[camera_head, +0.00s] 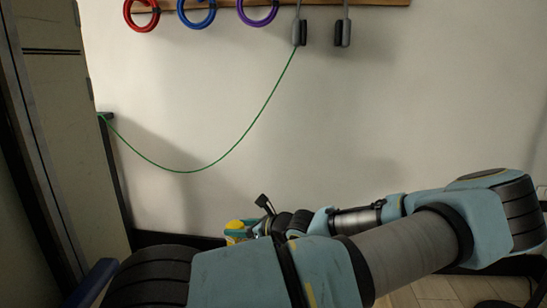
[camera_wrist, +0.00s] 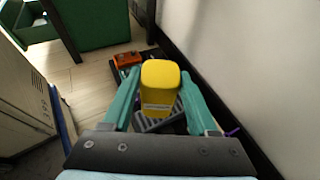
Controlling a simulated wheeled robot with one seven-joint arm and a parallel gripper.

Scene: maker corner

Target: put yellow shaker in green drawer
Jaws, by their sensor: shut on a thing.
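The yellow shaker (camera_wrist: 161,88) is between the two teal fingers of my gripper (camera_wrist: 160,100) in the wrist view, and the gripper is shut on it. A small part of the yellow shaker (camera_head: 236,226) also shows in the head view, low and left of the middle, mostly hidden by my gripper (camera_head: 240,237) and arm. A green open box, perhaps the green drawer (camera_wrist: 28,24), is at the top left of the wrist view, apart from the gripper. The green drawer is not visible in the head view.
A dark tray (camera_wrist: 146,55) on the floor along the wall holds an orange-red item (camera_wrist: 127,59) and other things. A green panel (camera_wrist: 88,22) with dark legs stands at the top. A pale cabinet (camera_wrist: 22,100) is at left. A green cord (camera_head: 243,137) hangs across the wall.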

